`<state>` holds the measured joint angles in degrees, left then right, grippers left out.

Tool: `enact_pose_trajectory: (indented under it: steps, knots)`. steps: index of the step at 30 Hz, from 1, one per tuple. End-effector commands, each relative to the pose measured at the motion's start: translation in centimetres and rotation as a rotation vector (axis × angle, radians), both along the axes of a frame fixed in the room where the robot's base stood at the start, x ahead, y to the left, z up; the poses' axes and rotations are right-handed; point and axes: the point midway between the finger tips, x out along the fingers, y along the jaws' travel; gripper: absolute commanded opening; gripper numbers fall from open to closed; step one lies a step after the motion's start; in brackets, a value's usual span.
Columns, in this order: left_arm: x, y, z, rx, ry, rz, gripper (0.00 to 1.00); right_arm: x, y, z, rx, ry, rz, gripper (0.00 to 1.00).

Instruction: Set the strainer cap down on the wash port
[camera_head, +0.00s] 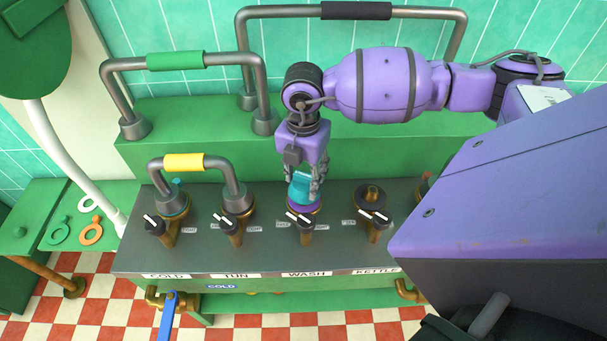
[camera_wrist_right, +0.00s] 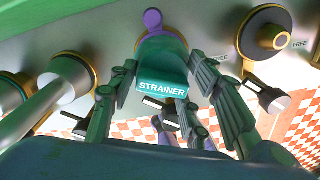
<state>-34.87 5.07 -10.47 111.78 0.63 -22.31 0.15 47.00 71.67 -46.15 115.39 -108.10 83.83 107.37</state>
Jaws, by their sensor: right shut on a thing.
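My right gripper (camera_head: 304,190) points down over the WASH position of the grey panel (camera_head: 270,256), shut on the teal strainer cap (camera_head: 301,184). In the right wrist view, the cap (camera_wrist_right: 163,58), lettered STRAINER, sits between the gripper's fingers (camera_wrist_right: 162,72). The wash port (camera_head: 303,209) is directly under the cap, with a purple ring and brass body showing. The cap hides most of its top. The cap looks upright and at or very near the port; I cannot tell whether it is fully seated. My left gripper is not in view.
A yellow-gripped pipe (camera_head: 183,162) joins the COLD and TUN ports on the left. The KETTLE port (camera_head: 371,194) stands close on the right. Black-handled valves line the front. A green-gripped pipe (camera_head: 175,60) and a black-gripped pipe (camera_head: 356,11) stand behind.

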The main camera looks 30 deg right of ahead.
Motion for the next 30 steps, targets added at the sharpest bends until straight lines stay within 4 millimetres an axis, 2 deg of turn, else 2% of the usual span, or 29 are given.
enact_pose_trajectory:
  steps: [19, 30]
  knots:
    - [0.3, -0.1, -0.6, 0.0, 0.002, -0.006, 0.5, 0.0, 0.0, -2.1, 0.001, 0.001, 0.0, 0.14]
    - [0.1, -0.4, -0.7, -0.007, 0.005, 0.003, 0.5, 0.0, 0.0, -2.1, 0.001, -0.001, 0.0, 0.14]
